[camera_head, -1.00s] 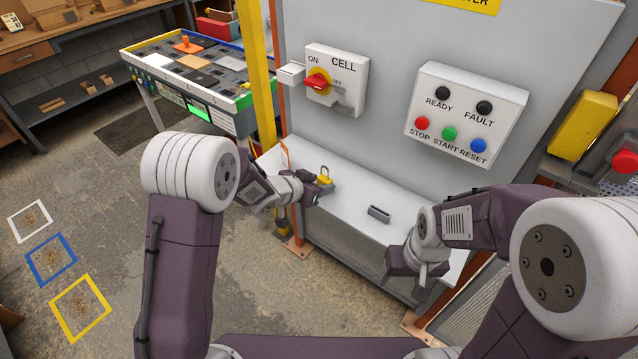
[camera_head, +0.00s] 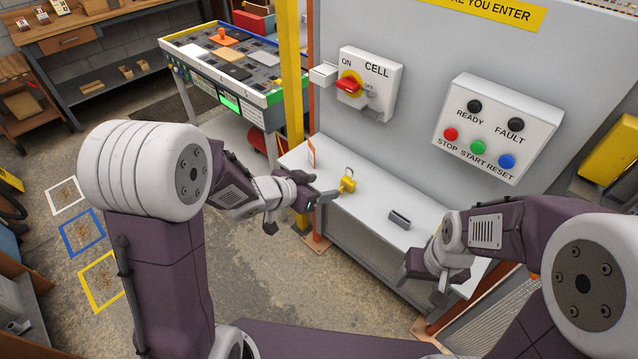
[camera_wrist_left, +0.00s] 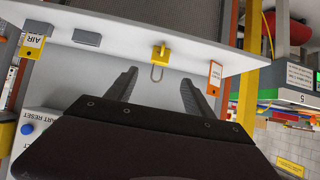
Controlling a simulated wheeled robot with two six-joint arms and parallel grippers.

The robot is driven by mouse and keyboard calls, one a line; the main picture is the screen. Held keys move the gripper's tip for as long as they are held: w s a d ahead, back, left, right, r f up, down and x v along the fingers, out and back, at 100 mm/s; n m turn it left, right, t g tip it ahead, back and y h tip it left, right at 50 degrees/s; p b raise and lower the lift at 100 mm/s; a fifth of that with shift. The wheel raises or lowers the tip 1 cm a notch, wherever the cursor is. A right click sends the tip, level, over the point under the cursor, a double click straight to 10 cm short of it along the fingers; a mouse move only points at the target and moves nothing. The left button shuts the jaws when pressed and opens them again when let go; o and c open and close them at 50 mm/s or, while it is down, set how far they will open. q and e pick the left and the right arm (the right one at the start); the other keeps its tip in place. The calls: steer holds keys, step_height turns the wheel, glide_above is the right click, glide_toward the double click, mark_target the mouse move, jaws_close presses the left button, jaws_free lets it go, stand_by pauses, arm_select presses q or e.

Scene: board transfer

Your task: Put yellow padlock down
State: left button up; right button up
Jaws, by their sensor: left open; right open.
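The yellow padlock (camera_head: 348,184) stands on the white shelf (camera_head: 375,213) below the switch panel, its shackle raised. In the left wrist view the padlock (camera_wrist_left: 159,52) sits near the shelf edge, beyond and between the two spread fingers. My left gripper (camera_head: 328,198) is open and empty, just left of the padlock and apart from it; its fingers (camera_wrist_left: 158,85) also show in the left wrist view. My right gripper (camera_head: 441,293) is low in front of the shelf's right end, open, its fingertips partly hidden, with nothing seen in it.
A grey slotted block (camera_head: 399,219) lies on the shelf right of the padlock. An orange-edged tag (camera_head: 311,152) stands at the shelf's left end. The red CELL switch (camera_head: 349,84) and button box (camera_head: 497,128) are above. A yellow post (camera_head: 290,90) rises at left.

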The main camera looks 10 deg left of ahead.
arm_select(q)
steer(key=shift+s+a+r, duration=0.1)
steer(key=shift+s, duration=0.05)
steer(key=s+a+f+n+g+y, duration=0.2)
steer(key=s+a+f+n+y, duration=0.15)
steer(key=a, duration=0.25)
steer(key=s+a+f+n+g+y, duration=0.1)
steer(key=s+a+f+n+y, duration=0.1)
steer(key=s+a+y, duration=0.3)
steer(key=s+f+n+g+h, duration=0.1)
steer(key=s+g, duration=0.3)
steer(key=s, duration=0.6)
steer(key=shift+d+f+n+g+h, duration=0.15)
steer(key=shift+n+g+h, duration=0.3)
steer(key=shift+h, duration=0.1)
